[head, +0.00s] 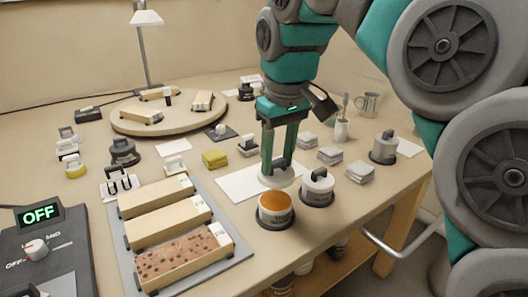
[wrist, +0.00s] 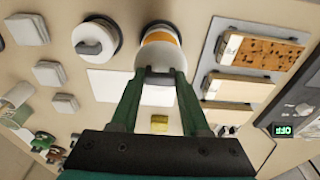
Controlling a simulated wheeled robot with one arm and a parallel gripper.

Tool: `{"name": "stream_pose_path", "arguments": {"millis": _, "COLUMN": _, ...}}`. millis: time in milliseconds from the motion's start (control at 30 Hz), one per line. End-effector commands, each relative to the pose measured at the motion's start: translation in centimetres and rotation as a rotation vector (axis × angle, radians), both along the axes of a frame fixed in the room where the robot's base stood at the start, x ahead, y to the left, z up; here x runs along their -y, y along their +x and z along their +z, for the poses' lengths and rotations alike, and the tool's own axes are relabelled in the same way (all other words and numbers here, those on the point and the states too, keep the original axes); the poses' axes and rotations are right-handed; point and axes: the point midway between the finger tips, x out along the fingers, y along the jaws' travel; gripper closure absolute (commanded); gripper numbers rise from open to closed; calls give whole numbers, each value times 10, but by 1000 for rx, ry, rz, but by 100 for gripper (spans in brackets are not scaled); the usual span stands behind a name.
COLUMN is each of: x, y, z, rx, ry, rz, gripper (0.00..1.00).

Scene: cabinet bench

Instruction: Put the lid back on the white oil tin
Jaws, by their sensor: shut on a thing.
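My gripper (head: 279,168) is shut on a white round lid (head: 277,180), held above and slightly behind the open white oil tin. The white tin (head: 276,218) stands upright on a dark round base near the table's front edge, with orange contents showing at its open top. The lid and tin appear apart in the head view. In the wrist view, my gripper (wrist: 160,74) holds the lid (wrist: 160,56), which covers most of the tin; a strip of orange (wrist: 160,37) shows beyond it.
A lidded white tin (head: 317,189) stands close on the right, and a grey lidded tin (head: 384,149) farther right. A tray (head: 233,260) with several wooden blocks lies left. White paper (head: 235,184) lies behind the tin. A yellow sponge-like block (head: 214,159) is farther back.

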Motion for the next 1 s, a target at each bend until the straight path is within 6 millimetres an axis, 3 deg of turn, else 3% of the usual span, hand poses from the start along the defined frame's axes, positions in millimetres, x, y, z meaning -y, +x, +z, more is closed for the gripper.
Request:
{"name": "stream_pose_path", "arguments": {"millis": 700, "x": 0, "y": 0, "z": -55, "rx": -1, "ry": 0, "rz": -1, "gripper": 100}}
{"name": "stream_pose_path", "arguments": {"millis": 1000, "x": -1, "y": 0, "z": -63, "rx": -1, "ry": 0, "rz": 0, "gripper": 100}}
